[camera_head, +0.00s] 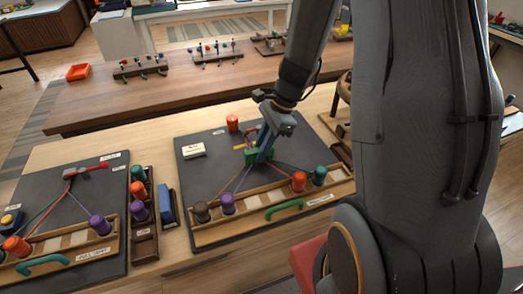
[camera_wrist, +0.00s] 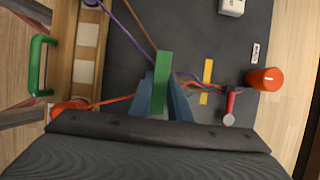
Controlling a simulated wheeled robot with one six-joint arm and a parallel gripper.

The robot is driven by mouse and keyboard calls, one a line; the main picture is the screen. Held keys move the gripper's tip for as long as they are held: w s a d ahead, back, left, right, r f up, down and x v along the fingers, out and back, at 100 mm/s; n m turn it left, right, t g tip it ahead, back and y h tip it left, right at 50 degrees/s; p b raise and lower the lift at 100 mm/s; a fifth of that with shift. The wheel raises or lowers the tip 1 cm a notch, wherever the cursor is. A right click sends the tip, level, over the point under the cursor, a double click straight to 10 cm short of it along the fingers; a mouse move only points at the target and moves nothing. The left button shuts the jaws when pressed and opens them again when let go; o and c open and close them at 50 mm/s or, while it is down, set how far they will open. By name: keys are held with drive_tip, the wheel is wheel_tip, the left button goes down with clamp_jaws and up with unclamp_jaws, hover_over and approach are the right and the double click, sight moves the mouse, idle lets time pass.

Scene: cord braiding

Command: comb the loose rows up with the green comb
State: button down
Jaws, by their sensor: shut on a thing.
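My gripper (camera_head: 263,150) is shut on the green comb (camera_head: 251,158) and holds it over the dark board (camera_head: 205,170). In the wrist view the comb (camera_wrist: 163,78) stands between the blue fingers of my gripper (camera_wrist: 163,108), across the place where the cords come together. The braided cords (camera_wrist: 205,87) run from there toward a red clamp (camera_wrist: 230,105). Loose cords fan out to a brown bobbin (camera_head: 201,211), a purple bobbin (camera_head: 227,204), an orange bobbin (camera_head: 299,181) and a teal bobbin (camera_head: 319,175). I cannot tell whether the comb touches the rows.
A wooden rack with a green handle (camera_head: 284,209) lies along the board's front. A yellow strip (camera_wrist: 208,70) lies by the braid. An orange cylinder (camera_wrist: 265,79) and a white block (camera_head: 194,150) stand on the board. A second braiding board (camera_head: 75,235) is at left, beyond a bobbin tray (camera_head: 146,247).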

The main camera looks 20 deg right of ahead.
drive_tip(key=shift+w+p, duration=0.35)
drive_tip(key=shift+w, duration=1.35)
drive_tip(key=shift+r, duration=0.1)
wheel_tip(320, 180, up, 9)
drive_tip(key=s+p, duration=0.1)
drive_tip(key=p, duration=0.7)
drive_tip(key=shift+s, duration=0.1)
